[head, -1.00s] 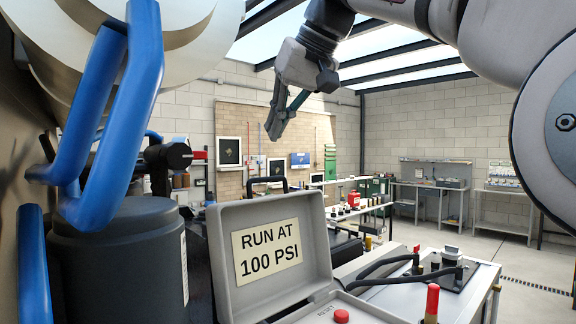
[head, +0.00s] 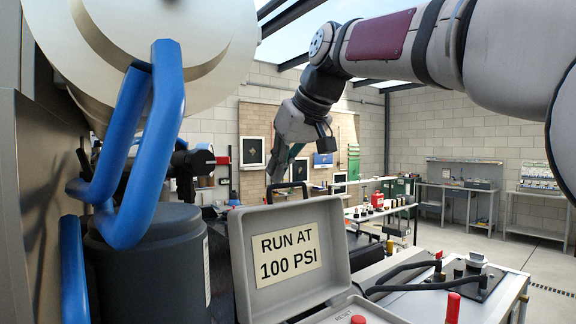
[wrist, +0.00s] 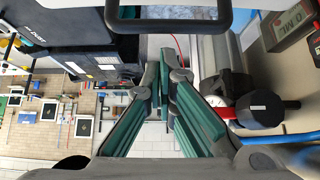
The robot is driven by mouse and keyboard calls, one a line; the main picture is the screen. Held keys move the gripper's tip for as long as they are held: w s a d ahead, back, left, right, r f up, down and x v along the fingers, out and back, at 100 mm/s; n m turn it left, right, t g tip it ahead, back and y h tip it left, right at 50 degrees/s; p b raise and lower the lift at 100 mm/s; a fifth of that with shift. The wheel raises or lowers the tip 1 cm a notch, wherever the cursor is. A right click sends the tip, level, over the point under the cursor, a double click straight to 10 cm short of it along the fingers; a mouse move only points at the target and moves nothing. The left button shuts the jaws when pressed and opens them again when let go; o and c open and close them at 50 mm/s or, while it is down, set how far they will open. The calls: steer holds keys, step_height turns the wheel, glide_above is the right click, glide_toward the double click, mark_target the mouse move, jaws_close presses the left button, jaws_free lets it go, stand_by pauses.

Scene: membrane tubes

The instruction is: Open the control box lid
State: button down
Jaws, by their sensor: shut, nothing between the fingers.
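The control box's grey lid (head: 290,205) stands raised in the head view, its inner face with the "RUN AT 100 PSI" label (head: 287,255) turned toward me. The box base (head: 385,312) shows at the bottom edge with a red reset button (head: 358,319); the rest of it is cut off. A black handle (head: 287,186) shows above the lid's top edge. My gripper (head: 277,178) is shut and empty, with its fingers pointing down just above the handle in the picture; I cannot tell whether they touch. In the wrist view my gripper (wrist: 165,58) shows its green-padded fingers together.
A dark cylinder (head: 150,265) and thick blue pipes (head: 150,150) stand close on the left. A bench (head: 490,300) with black cables and a red-topped fitting (head: 452,308) lies to the right. Open floor (head: 460,240) extends beyond, toward far benches.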

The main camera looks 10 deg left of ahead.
steer(key=shift+s+d+f, duration=0.1)
steer(key=shift+s+d, duration=0.6)
steer(key=shift+s+d+r+b, duration=0.2)
steer(key=shift+s+d+b, duration=0.2)
steer(key=shift+d, duration=0.25)
steer(key=shift+t+y, duration=0.4)
steer(key=shift+s+d+r+b, duration=0.15)
steer(key=shift+s+d+b, duration=0.2)
steer(key=shift+s+d, duration=0.45)
steer(key=shift+s+d+r+b, duration=0.15)
steer(key=shift+s+d+b, duration=0.15)
steer(key=shift+s+d, duration=0.45)
